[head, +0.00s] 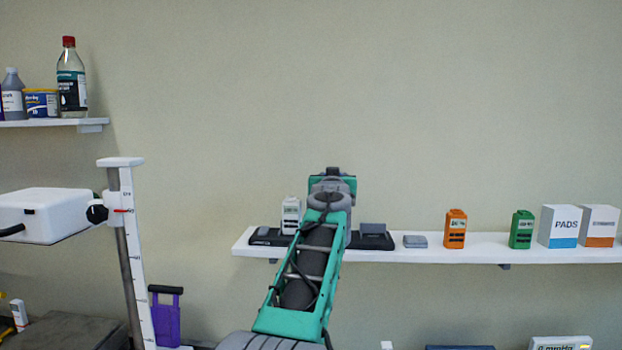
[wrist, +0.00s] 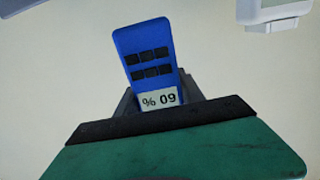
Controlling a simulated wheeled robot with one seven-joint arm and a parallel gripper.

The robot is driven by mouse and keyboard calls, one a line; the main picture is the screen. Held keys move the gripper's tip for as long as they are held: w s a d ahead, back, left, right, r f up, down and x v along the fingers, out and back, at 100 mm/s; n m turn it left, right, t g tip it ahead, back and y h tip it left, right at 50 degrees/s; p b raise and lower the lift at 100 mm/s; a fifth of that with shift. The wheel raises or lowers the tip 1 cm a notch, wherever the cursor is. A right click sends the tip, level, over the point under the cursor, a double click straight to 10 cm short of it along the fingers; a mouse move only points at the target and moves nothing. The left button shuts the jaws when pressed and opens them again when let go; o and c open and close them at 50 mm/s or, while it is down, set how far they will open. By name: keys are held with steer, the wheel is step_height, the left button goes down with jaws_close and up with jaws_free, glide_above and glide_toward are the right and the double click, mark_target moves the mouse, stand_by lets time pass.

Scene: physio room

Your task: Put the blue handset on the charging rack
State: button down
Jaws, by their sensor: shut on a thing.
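The blue handset (wrist: 148,62) shows in the wrist view, with black keys and a "60 %" label that reads upside down. My gripper (wrist: 160,98) is shut on it, its grey fingers partly hidden behind my green wrist housing. In the head view my gripper (head: 332,174) is at the far end of my raised arm, and the blue handset is hidden there. The dark charging rack (head: 374,242) lies on the white wall shelf, its middle covered by my arm. A white handset (head: 291,215) stands upright at its left part. I cannot tell the gap between blue handset and rack.
On the shelf (head: 475,246), right of the rack, are a small grey block (head: 415,241), an orange handset (head: 455,229), a green handset (head: 521,230) and two boxes (head: 559,226). A height scale (head: 128,240) stands left. The wall above the shelf is clear.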

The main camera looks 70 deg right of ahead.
step_height(320, 180, down, 6)
steer(key=b, duration=0.5)
steer(key=shift+f, duration=0.25)
steer(key=shift+a+r+b, duration=0.1)
steer(key=shift+a+b, duration=0.15)
steer(key=shift+b, duration=0.15)
stand_by(0.3)
steer(key=shift+f+b, duration=0.45)
steer(key=shift+b, duration=0.1)
stand_by(1.0)
steer(key=c, duration=0.6)
jaws_free()
steer(key=shift+c, duration=0.2)
steer(key=shift+f, duration=0.1)
